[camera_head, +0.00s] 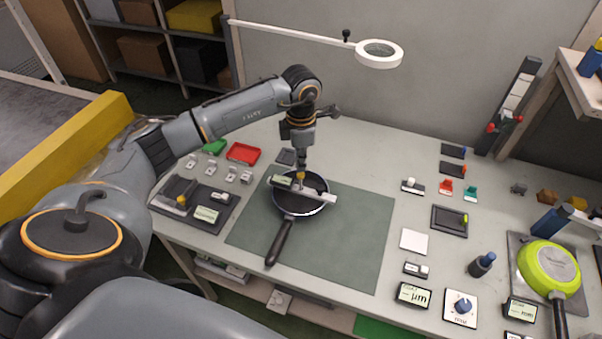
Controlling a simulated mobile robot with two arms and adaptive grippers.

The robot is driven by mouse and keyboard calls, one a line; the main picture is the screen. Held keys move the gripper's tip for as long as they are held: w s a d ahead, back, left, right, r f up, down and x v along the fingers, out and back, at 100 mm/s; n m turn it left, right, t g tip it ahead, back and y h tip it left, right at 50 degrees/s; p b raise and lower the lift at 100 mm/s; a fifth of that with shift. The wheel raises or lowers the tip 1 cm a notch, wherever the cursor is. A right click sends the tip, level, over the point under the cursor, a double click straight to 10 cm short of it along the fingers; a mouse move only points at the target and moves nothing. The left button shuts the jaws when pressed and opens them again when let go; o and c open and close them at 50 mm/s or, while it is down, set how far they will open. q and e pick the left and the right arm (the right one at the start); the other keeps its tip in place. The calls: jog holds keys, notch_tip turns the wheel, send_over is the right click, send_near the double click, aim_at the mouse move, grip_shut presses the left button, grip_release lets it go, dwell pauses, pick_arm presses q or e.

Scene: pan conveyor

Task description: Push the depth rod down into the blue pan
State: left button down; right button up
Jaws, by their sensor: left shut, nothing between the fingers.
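The blue pan (285,208) sits on the green mat, dark inside, with its black handle toward the front. A grey depth gauge (317,194) lies as a bar across the pan's rim, with a small display at its left end. A yellow top (300,175), seemingly that of the depth rod, shows at the bar's middle. The rod's lower end inside the pan is hidden. My left gripper (302,165) points down, shut and empty, right above the yellow top. I cannot tell whether it touches it. My right gripper is out of view.
The green mat (350,240) is mostly clear around the pan. A lime pan (548,268) lies at the right among small instruments. A ring lamp (379,53) hangs over the back. Red (243,152) and green trays stand left of the arm.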

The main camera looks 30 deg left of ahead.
aim_at(301, 174)
pick_arm(q)
jog(key=shift+f+b, duration=2.3)
jog(key=shift+f, duration=0.45)
dwell(0.8)
jog(key=shift+r+p, duration=2.7)
jog(key=shift+r, duration=1.9)
jog(key=shift+f, duration=0.1)
